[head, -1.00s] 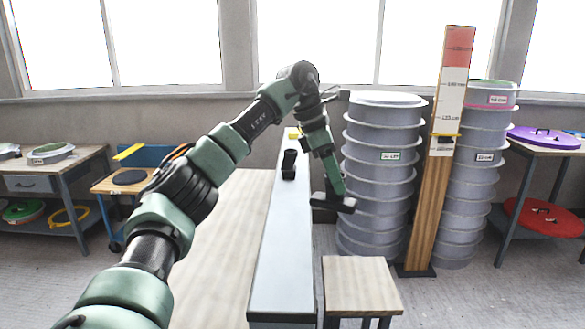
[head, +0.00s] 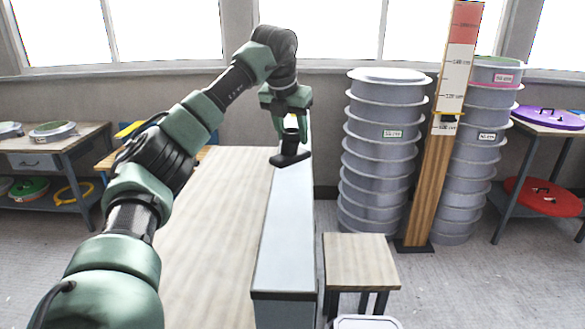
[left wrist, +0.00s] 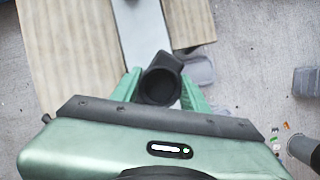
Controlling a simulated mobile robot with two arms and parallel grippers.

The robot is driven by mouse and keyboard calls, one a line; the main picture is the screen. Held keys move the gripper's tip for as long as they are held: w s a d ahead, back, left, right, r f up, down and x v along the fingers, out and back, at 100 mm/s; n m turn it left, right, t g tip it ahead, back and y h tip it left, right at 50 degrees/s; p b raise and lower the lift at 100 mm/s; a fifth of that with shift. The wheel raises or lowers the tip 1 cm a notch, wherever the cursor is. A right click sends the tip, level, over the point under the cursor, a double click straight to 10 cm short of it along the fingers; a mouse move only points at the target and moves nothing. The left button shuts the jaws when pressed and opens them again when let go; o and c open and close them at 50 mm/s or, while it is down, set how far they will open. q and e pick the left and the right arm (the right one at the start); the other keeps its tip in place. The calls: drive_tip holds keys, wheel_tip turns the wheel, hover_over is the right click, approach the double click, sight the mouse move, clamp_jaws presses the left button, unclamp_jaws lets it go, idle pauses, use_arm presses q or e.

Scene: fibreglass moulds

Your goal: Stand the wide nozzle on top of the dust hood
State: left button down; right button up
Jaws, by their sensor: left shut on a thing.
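My left gripper (head: 291,133) is shut on the wide nozzle (head: 290,159), a black piece with a broad flat foot at the bottom. It holds the nozzle over the far part of the narrow pale bench (head: 285,225). In the left wrist view the nozzle (left wrist: 160,86) sits between the green fingers, its round dark opening facing the camera. A dark upright thing, likely the dust hood, stood on the bench in the earlier head view; now the gripper and nozzle cover its place, and I cannot tell whether they touch. My right gripper is not in view.
A wooden table (head: 215,230) lies left of the bench and a small wooden stool (head: 360,262) right of it. Stacked grey tubs (head: 382,160) and a tall measuring post (head: 430,170) stand to the right. Grey floor shows between them.

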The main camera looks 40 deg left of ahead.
sight(292, 154)
use_arm(q)
wheel_tip(292, 154, down, 6)
drive_tip(key=shift+r+p, duration=0.1)
drive_tip(key=shift+p, duration=0.3)
wheel_tip(292, 154, down, 4)
drive_tip(key=shift+f+p, duration=0.1)
drive_tip(key=shift+p, duration=0.4)
drive_tip(key=shift+f, duration=0.15)
drive_tip(key=shift+d, duration=0.1)
drive_tip(key=c, duration=0.7)
unclamp_jaws()
drive_tip(key=shift+c, duration=0.2)
drive_tip(key=b+v, duration=0.2)
drive_tip(key=v, duration=0.8)
drive_tip(key=shift+s+r+b, duration=0.1)
drive_tip(key=shift+r+b, duration=0.2)
drive_tip(key=shift+b, duration=0.05)
drive_tip(key=shift+s+d+r, duration=0.1)
drive_tip(key=shift+s+r, duration=0.15)
drive_tip(key=shift+r, duration=0.4)
